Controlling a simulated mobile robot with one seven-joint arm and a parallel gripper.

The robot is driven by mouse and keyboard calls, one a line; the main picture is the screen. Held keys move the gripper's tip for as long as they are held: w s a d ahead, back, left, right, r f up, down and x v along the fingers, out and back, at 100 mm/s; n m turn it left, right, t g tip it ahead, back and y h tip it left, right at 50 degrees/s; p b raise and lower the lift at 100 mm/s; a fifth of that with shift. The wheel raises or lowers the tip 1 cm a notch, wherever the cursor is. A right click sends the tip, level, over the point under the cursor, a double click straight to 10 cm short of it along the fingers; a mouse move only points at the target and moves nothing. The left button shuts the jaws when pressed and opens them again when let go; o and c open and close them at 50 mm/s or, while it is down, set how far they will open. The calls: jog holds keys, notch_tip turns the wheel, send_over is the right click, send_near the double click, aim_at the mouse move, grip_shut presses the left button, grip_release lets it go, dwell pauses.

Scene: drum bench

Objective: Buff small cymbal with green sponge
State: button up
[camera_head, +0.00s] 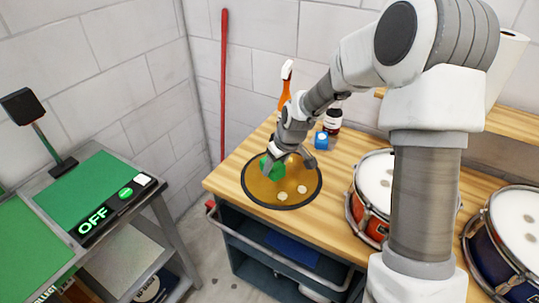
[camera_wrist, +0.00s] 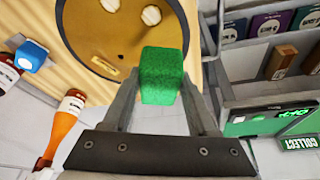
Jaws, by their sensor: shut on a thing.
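The small cymbal (camera_head: 283,193) is a bronze-brown disc with a dark rim near the left end of the wooden bench top. It shows pale round spots. My gripper (camera_head: 273,165) is over its upper left part and shut on the green sponge (camera_wrist: 162,76). In the wrist view the sponge sits between the two fingers of my gripper (camera_wrist: 160,95), in front of the cymbal (camera_wrist: 103,45). I cannot tell whether the sponge touches the cymbal. In the head view the sponge is partly hidden by my gripper.
A red drum (camera_head: 373,190) and a blue drum (camera_head: 516,240) stand to the right. A side table (camera_head: 85,190) with an OFF panel is at the left.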

jog(key=shift+s+d+r+n+y+p, duration=0.15)
jog(key=shift+d+r+n+y+p, duration=0.15)
jog(key=shift+r+n+p, duration=0.55)
jog(key=shift+s+d+r+n+y+p, duration=0.2)
jog(key=shift+d+r+p, duration=0.25)
jog(key=shift+p, duration=0.8)
jog(key=shift+f+b, duration=1.35)
jog(key=shift+f, duration=0.7)
jog(key=shift+w, duration=0.1)
